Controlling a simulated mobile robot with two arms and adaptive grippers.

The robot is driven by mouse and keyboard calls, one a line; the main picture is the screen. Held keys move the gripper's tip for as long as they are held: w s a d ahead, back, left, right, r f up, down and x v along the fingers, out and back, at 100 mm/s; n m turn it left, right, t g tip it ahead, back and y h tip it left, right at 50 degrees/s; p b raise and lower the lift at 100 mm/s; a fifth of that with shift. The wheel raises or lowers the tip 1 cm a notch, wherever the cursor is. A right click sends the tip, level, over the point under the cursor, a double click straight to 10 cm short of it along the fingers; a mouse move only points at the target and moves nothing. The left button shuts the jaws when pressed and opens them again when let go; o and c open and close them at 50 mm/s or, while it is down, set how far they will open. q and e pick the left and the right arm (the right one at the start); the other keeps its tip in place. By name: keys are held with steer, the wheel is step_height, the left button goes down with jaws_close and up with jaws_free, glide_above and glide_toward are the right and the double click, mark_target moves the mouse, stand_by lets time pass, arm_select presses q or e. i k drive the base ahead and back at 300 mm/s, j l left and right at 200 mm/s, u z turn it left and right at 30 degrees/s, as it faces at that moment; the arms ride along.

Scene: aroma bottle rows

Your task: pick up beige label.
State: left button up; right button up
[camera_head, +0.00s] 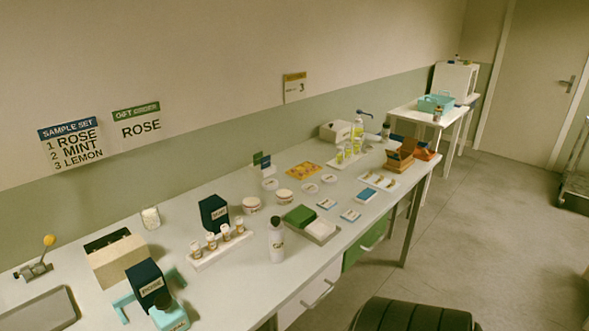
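I cannot single out a beige label with certainty. Two small pale cards with blue print lie on the long white table: one pale card (327,204) next to a green and grey tray (320,229), and a second pale card (350,215) to its right. Several pale round pieces lie farther back, among them one pale disc (311,188). Their print is too small to read. Neither of my grippers shows in the head view.
A rack of small bottles (220,246), a white bottle (277,243), a dark box (213,212) and a beige box (118,261) stand on the table. An orange box (400,157) is farther back. A black stool (415,316) stands in front. Floor at right is mostly clear.

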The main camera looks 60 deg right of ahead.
mark_target(381, 179)
steer(key=l+z, duration=0.15)
steer(key=z, duration=0.25)
steer(key=l+z, duration=0.15)
steer(key=z, duration=0.25)
steer(key=l+z, duration=0.1)
steer(key=z, duration=0.3)
steer(key=i+l+z, duration=0.2)
steer(key=l, duration=0.35)
steer(key=i+l+z, duration=0.15)
steer(key=i+l, duration=0.15)
steer(key=l, duration=0.2)
steer(key=i+l+z, duration=0.2)
steer(key=l, duration=0.25)
steer(key=i+l+z, duration=0.2)
steer(key=i+l, duration=0.2)
